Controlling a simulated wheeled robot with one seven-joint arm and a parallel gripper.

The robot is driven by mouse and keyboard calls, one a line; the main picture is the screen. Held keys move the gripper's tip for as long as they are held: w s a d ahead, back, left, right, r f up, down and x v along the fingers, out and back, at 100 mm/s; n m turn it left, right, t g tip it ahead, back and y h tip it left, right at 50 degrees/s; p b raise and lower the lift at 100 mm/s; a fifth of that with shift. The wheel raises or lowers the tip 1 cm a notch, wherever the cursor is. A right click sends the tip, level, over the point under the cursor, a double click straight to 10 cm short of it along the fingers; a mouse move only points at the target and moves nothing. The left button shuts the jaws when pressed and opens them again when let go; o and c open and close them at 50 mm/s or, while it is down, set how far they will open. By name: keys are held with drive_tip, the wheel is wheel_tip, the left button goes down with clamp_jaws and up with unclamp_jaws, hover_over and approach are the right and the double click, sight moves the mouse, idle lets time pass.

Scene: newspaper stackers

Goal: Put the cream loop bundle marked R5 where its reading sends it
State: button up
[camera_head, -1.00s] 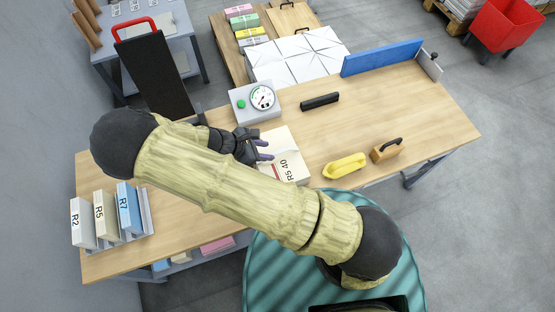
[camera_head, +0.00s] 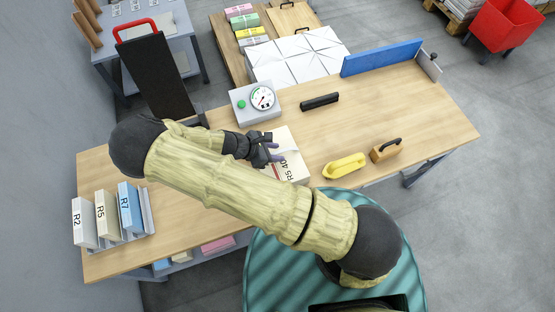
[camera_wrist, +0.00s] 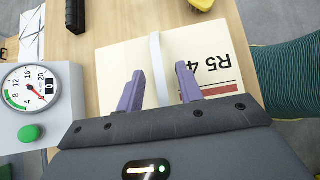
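The cream bundle (camera_head: 287,162), printed "R5 40" with a red stripe, lies flat on the wooden table. In the wrist view the bundle (camera_wrist: 215,52) has a pale loop or strap (camera_wrist: 158,68) across its middle. My gripper (camera_head: 275,150) is at the bundle's upper left part and hides some of it. In the wrist view my gripper (camera_wrist: 160,88) is open, with its purple fingers on either side of the strap. I cannot tell whether they touch the bundle. The gauge box (camera_head: 255,102) stands beside the bundle; its small display (camera_wrist: 49,86) appears to show 0.
A rack (camera_head: 148,215) at the left holds upright R2 (camera_head: 83,223), R5 (camera_head: 106,216) and R7 (camera_head: 130,208) blocks. A black bar (camera_head: 320,101), yellow tool (camera_head: 344,166), wooden block (camera_head: 386,150) and blue fence (camera_head: 382,57) are on the table.

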drive_tip(key=shift+c, duration=0.5)
clamp_jaws()
drive_tip(key=shift+r, duration=0.1)
idle(0.8)
